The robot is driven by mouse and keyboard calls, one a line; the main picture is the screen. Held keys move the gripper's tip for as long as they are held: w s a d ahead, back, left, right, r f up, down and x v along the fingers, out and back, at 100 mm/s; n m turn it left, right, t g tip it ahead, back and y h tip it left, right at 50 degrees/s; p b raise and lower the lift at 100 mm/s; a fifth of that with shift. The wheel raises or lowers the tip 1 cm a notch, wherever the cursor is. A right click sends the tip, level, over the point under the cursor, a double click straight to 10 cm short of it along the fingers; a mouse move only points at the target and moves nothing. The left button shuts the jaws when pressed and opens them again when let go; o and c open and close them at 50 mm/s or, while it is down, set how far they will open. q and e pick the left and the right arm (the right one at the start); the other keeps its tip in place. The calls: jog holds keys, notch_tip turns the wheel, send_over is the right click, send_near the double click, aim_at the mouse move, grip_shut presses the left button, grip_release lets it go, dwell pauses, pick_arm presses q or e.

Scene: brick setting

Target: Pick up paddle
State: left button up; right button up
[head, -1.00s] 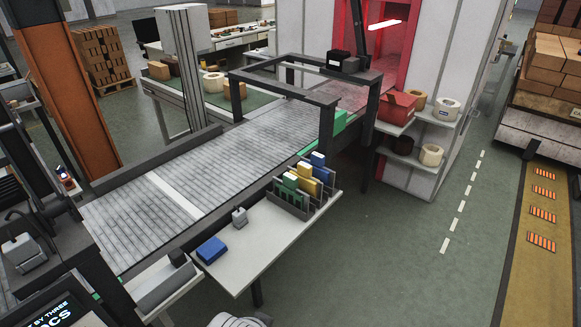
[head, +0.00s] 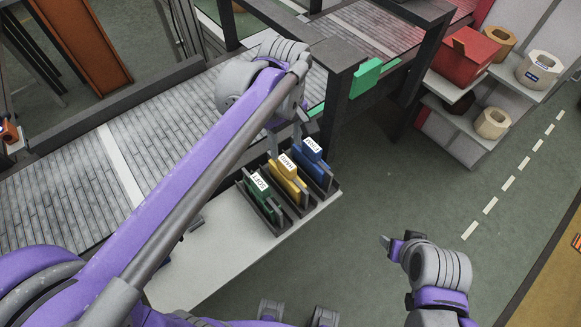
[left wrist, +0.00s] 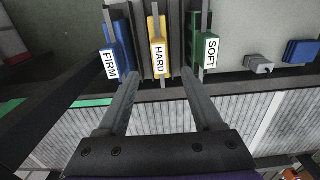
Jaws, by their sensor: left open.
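Three paddles stand upright in a dark slotted rack (head: 284,232) at the table's edge. They are a green one labelled SOFT (head: 259,196), a yellow one labelled HARD (head: 287,180) and a blue one labelled FIRM (head: 316,169). My left gripper (head: 284,146) is open, at the far side of the rack. In the left wrist view, its fingers (left wrist: 160,74) are spread on either side of the yellow paddle's line (left wrist: 158,48), and nothing is between them. Whether they touch the paddle I cannot tell. My right gripper (head: 392,243) hangs over the floor, away from the rack.
The light table (head: 225,262) holds the rack beside a roller conveyor (head: 60,195) with a dark frame over it. A blue object (left wrist: 300,51) and a small grey object (left wrist: 259,64) lie on the table. A shelf with a red bin (head: 463,60) stands at the right.

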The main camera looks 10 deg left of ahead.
aim_at(287, 162)
pick_arm(q)
jog(key=f, duration=0.4)
jog(key=shift+s+a+f, duration=0.1)
jog(key=shift+s+f, duration=0.1)
jog(key=shift+s, duration=0.15)
jog(key=shift+w+f, duration=0.15)
jog(key=shift+f, duration=1.25)
jog(key=shift+w+f, duration=0.15)
jog(key=shift+f, duration=1.2)
grip_shut()
